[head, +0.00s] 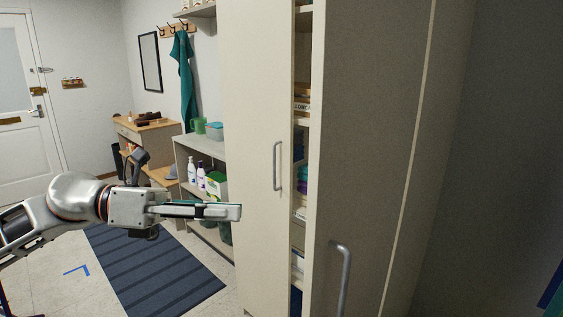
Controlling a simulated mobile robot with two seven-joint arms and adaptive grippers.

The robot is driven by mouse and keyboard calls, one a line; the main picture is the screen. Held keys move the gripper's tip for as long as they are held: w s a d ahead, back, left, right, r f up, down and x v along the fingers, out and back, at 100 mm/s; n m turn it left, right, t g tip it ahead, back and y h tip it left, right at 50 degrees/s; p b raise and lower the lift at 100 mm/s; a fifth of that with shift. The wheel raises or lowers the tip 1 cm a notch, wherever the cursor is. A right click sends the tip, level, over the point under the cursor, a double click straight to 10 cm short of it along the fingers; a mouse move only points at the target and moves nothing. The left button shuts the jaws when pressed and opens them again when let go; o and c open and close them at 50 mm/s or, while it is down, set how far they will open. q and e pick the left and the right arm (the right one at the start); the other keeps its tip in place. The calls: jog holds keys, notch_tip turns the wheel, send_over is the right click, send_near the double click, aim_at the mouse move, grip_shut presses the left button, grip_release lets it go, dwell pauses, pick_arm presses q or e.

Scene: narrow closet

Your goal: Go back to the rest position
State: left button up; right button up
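My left arm reaches in from the left, and its gripper (238,212) points right, in front of the pale left closet door (255,110). I see the fingers edge-on, so I cannot tell whether they are apart or together. No held object shows at the fingertips. I cannot tell whether they touch the door. My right gripper is not in view. The darker right closet door (370,140) stands open toward me. A narrow gap between the doors shows shelves (301,122) with folded cloths and boxes.
The door handles (277,166) and (341,275) stick out. Behind my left arm are a low shelf (200,145) with bottles, a wooden desk (148,132) and a striped blue rug (150,270). A white room door (22,100) is at far left. Bare floor shows at lower left.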

pick_arm(q)
jog(key=w+a+f+n+t+y, duration=0.15)
jog(key=a+f+n+t, duration=0.3)
jog(key=f+n, duration=0.45)
jog(key=w+a+f+n+t+y, duration=0.1)
jog(key=a+f+n+t+y, duration=0.15)
jog(key=a+f+n, duration=0.6)
jog(key=w+a+f+n+t+y, duration=0.2)
jog(key=f+n+t, duration=0.4)
jog(key=f, duration=0.5)
jog(key=s+a+f+n+g+y, duration=0.35)
jog(key=s+a+f+n, duration=0.25)
jog(key=s+a+f, duration=0.5)
jog(key=s+a+f+n+g+y, duration=0.2)
jog(key=s+a+f+n+y, duration=0.35)
jog(key=s+f, duration=0.6)
jog(key=w+d+f+n+t, duration=0.1)
jog(key=d+n, duration=0.3)
jog(key=d, duration=0.6)
jog(key=w+d+f+n+t+h, duration=0.1)
jog(key=d+n, duration=0.3)
jog(key=d, duration=0.7)
jog(key=shift+f+n, duration=0.4)
jog(key=shift+f, duration=0.25)
jog(key=shift+w, duration=0.25)
